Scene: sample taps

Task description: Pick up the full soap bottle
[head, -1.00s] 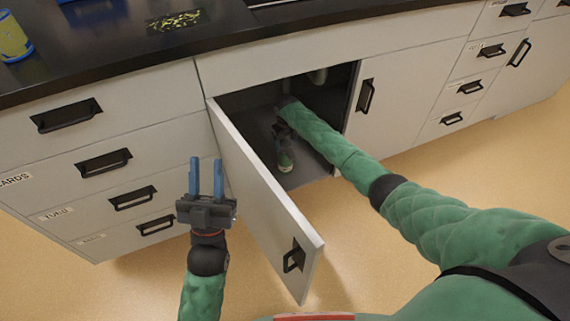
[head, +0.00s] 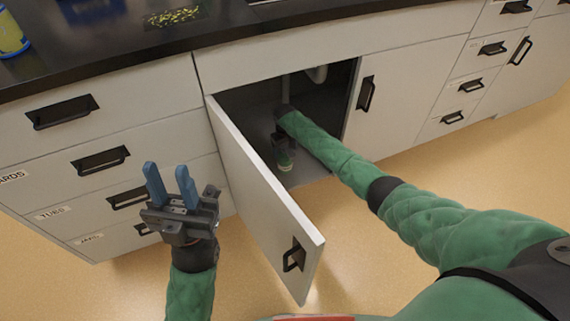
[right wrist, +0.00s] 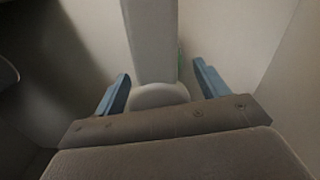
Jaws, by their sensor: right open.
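A small green and white bottle (head: 285,163) stands on the floor of the open sink cabinet. How full it is cannot be told. My right gripper (head: 281,143) is inside the cabinet, close by the bottle on its far side; its fingers are hard to make out there. In the right wrist view my right gripper (right wrist: 163,88) is open, its blue fingers apart. A pale bar with a rounded white end (right wrist: 158,96) shows between them, and a sliver of green (right wrist: 180,57) behind it. Contact cannot be told. My left gripper (head: 169,174) is open and empty outside the cabinet.
The cabinet door (head: 262,195) stands open towards me, between my two arms. A pale pipe (head: 318,74) hangs inside the dark cabinet. Drawers with black handles (head: 62,111) flank the opening. A black counter (head: 110,50) with a yellow-blue container (head: 10,36) is above.

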